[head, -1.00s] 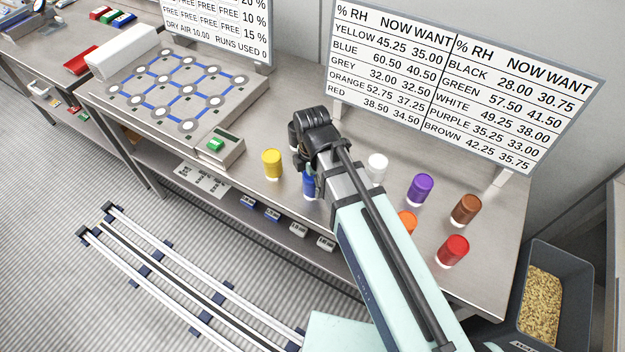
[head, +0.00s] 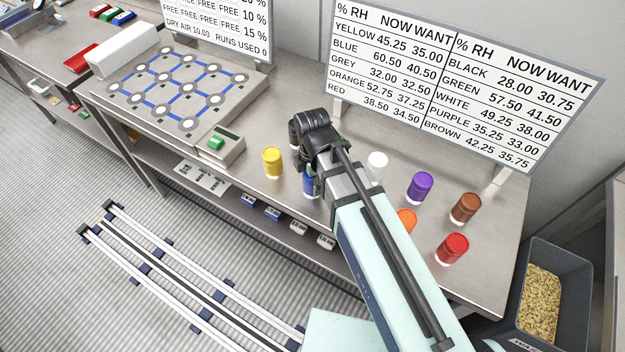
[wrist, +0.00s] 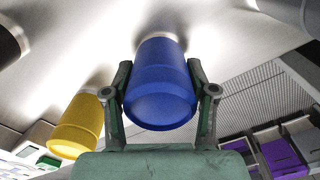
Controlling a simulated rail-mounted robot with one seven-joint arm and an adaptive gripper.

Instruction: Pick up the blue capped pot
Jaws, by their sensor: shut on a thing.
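The blue capped pot (wrist: 160,85) stands between the two fingers of my gripper (wrist: 163,92) in the wrist view, with a finger against each side. In the head view the blue pot (head: 309,184) shows only partly, beside my gripper near the table's front edge; my arm hides the rest. The gripper is shut on the pot. The pot's base looks to be at the tabletop; I cannot tell whether it touches.
A yellow pot (head: 272,162) stands close on the left. White (head: 377,166), purple (head: 420,187), orange (head: 405,220), brown (head: 466,208) and red (head: 452,249) pots stand to the right. A board (head: 460,85) stands behind. A node panel (head: 130,128) lies left.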

